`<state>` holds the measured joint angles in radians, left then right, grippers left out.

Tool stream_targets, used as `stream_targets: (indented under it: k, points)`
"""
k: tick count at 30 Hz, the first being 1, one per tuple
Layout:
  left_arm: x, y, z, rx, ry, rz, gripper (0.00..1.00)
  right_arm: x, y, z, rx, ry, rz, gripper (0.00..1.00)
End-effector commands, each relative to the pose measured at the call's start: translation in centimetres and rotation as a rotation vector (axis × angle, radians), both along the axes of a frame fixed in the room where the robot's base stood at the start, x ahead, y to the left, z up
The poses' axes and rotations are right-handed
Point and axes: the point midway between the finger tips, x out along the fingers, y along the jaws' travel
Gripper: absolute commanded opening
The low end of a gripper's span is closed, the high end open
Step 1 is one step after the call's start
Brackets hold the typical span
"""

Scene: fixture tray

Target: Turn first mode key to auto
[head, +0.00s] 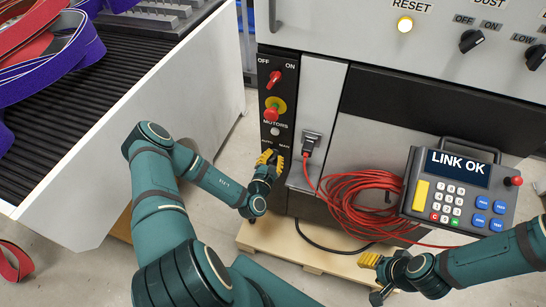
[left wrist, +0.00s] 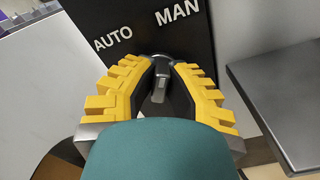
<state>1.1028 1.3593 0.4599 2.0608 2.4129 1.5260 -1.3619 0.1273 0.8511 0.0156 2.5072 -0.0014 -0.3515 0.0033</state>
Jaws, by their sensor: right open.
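The mode key (left wrist: 160,86) is a small grey key in a dark round switch on the black panel, below the labels AUTO and MAN in the left wrist view. It points down towards the camera, between the two labels. My left gripper (head: 271,160) is at the panel's lower end, and its yellow fingers (left wrist: 164,72) stand on either side of the key. Whether the pads touch the key cannot be told. In the head view the gripper hides the key. My right gripper (head: 372,280) is open and empty at the lower right, away from the panel.
Above the key on the panel are a red emergency button (head: 272,110) and a red OFF/ON switch (head: 275,78). A conveyor (head: 150,110) stands left.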

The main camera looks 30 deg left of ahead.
Motion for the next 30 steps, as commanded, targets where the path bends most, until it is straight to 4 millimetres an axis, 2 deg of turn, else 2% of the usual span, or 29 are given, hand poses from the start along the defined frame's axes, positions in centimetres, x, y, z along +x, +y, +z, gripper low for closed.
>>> stream_targets:
  k: [8, 14, 19, 30]
  points:
    - [0.0, 0.0, 0.1, -0.009, -0.002, 0.0, 0.0, 0.0, 0.0, 0.2, 0.0, 0.001, 0.0, 0.47]
    - [0.0, 0.0, 0.2, -0.07, -0.016, 0.001, 0.0, -0.2, 0.0, 1.2, 0.001, 0.004, 0.0, 0.47]
    - [0.0, 0.0, 0.3, -0.18, -0.042, 0.002, 0.0, -0.4, 0.1, 2.7, 0.002, 0.011, 0.002, 0.47]
    - [0.0, 0.1, 0.3, -0.513, -0.123, 0.002, 0.0, 0.6, -0.1, 5.6, -0.004, -0.013, -0.016, 0.47]
